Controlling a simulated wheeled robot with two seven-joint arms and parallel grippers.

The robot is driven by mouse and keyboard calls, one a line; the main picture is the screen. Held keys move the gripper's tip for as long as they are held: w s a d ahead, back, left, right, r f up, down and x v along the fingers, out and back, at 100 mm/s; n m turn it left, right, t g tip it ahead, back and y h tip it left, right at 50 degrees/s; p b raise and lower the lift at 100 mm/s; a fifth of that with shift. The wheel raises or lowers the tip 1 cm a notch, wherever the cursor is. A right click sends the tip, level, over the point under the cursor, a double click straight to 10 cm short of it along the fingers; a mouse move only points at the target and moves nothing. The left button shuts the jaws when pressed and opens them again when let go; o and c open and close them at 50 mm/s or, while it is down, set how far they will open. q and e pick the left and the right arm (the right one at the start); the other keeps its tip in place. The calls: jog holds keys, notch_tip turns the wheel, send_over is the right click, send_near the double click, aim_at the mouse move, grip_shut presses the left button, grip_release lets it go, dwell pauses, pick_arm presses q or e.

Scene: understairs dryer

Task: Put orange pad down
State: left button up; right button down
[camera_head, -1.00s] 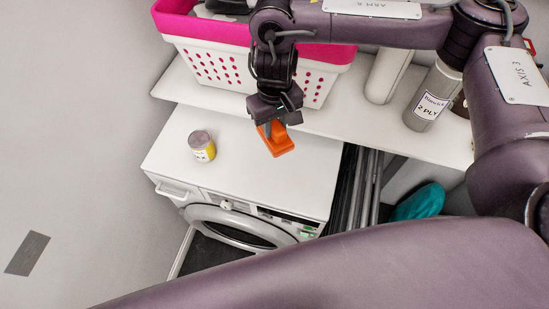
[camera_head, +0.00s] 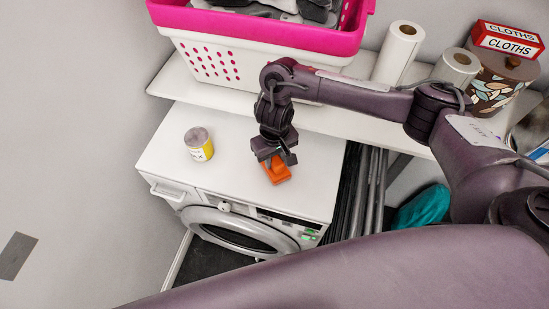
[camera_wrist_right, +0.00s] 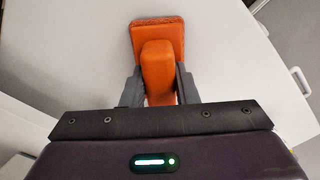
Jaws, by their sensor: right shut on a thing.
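The orange pad (camera_head: 277,172) is at the fingertips of my right gripper (camera_head: 272,160), over the white top of the dryer (camera_head: 230,165). In the right wrist view the pad (camera_wrist_right: 158,38) shows a flat base and a raised handle, and the gripper's two fingers (camera_wrist_right: 158,85) are closed on the handle's sides. The pad is at or just above the dryer top; I cannot tell whether it touches. My left gripper is not in view.
A jar with a yellow label (camera_head: 199,144) stands on the dryer, left of the pad. A pink and white basket (camera_head: 215,62) and paper rolls (camera_head: 398,53) stand on the shelf (camera_head: 330,118) behind. The dryer top around the pad is clear.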

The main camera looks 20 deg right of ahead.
jog(key=c, duration=1.1)
grip_release()
notch_tip(320, 180, up, 11)
jog(key=p, duration=0.3)
jog(key=shift+r, duration=0.6)
